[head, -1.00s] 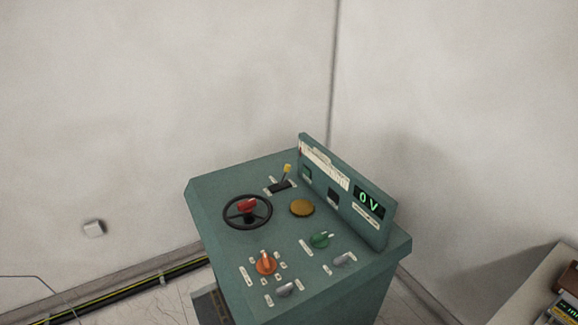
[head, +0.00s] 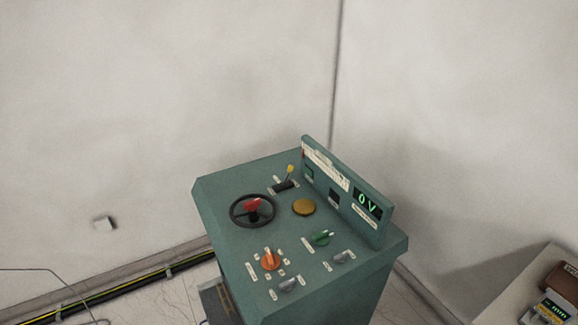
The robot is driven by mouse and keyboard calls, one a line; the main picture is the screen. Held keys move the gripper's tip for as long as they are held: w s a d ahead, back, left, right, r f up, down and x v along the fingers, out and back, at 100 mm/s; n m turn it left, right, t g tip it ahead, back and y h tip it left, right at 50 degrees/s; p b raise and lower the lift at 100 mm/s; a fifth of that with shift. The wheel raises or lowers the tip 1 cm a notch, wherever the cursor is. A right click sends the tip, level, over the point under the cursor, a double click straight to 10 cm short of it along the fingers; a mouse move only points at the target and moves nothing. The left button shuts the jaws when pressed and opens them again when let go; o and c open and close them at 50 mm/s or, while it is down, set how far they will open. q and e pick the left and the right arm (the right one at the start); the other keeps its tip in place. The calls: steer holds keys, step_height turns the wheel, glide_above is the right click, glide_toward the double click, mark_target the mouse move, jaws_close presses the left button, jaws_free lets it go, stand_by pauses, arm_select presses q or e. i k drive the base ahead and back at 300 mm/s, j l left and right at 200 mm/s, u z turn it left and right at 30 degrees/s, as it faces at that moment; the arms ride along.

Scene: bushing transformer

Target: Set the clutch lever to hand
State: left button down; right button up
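A lever with a yellow knob (head: 290,169) stands in a dark slot at the back of a teal control desk (head: 225,187). Small white labels lie at both ends of the slot, too small to read. I cannot tell for sure that this is the clutch lever, nor which label its position matches. A black handwheel (head: 237,220) with a red part at its middle sits left of and nearer than the lever. Neither of my grippers shows in the head view.
The desk top also carries a yellow-brown round button (head: 304,208), an orange knob (head: 270,260), a green knob (head: 321,238) and grey knobs. A raised panel (head: 375,228) reads 0 V. Walls stand behind. A table (head: 520,290) with devices is at lower right.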

mark_target(290, 168)
steer(key=k, duration=1.1)
steer(key=k+z, duration=0.25)
steer(key=i+z, duration=0.1)
steer(key=z, duration=1.95)
steer(key=j+z, duration=0.2)
steer(key=k+j, duration=0.2)
steer(key=j, duration=0.5)
steer(key=k+j, duration=0.25)
steer(key=j, duration=0.45)
steer(key=k+j, duration=0.2)
steer(key=j, duration=0.5)
steer(key=k+j, duration=0.25)
steer(key=j, duration=0.5)
steer(key=k+j, duration=0.2)
steer(key=j, duration=0.5)
steer(key=k+j, duration=0.25)
steer(key=j, duration=0.45)
steer(key=k+j, duration=0.2)
steer(key=j, duration=0.5)
steer(key=k+j, duration=0.25)
steer(key=j, duration=0.45)
steer(key=i+l, duration=0.35)
